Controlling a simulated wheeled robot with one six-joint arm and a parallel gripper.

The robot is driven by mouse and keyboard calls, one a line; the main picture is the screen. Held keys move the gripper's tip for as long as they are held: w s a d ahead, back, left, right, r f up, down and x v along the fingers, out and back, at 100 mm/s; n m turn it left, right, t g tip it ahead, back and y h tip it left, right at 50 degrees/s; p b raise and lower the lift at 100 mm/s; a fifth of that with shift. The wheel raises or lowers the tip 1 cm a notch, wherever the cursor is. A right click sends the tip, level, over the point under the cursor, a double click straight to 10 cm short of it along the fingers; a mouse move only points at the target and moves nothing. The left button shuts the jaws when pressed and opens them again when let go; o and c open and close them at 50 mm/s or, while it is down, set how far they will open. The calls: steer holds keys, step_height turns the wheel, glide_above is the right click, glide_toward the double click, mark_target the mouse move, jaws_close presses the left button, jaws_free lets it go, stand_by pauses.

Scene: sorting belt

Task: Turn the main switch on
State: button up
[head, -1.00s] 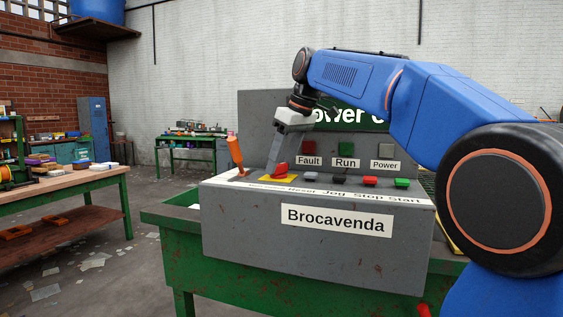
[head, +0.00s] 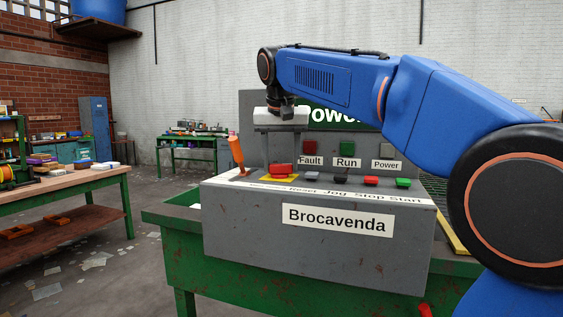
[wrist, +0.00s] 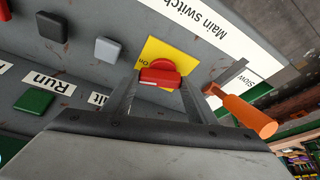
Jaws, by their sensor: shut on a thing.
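The main switch is a red rotary handle (head: 281,170) on a yellow plate (head: 266,178), on top of the grey control console (head: 240,225). In the wrist view the red handle (wrist: 158,78) lies crosswise between my two fingers, in front of the yellow plate (wrist: 158,50) beside the "Main switch" label (wrist: 192,14). My gripper (head: 282,167) points down over the switch and is shut on the ends of the red handle. In the head view the handle lies roughly along the console's front edge. Its "On" marking shows partly on the plate.
An orange-handled lever (head: 236,152) stands close left of the switch; it is near one finger in the wrist view (wrist: 246,114). Black (head: 340,178), red (head: 370,181) and green (head: 403,183) buttons lie to the right. Fault (head: 310,148) and Run (head: 346,148) lamps are behind.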

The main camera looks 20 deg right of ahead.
steer(key=shift+a+m+h, duration=0.15)
steer(key=shift+m+h, duration=0.55)
steer(key=shift+m, duration=1.2)
steer(key=shift+g, duration=0.3)
steer(key=o, duration=1.1)
steer(key=shift+c, duration=0.2)
steer(key=shift+r, duration=0.15)
steer(key=v, duration=1.7)
steer(key=shift+s+a, duration=0.1)
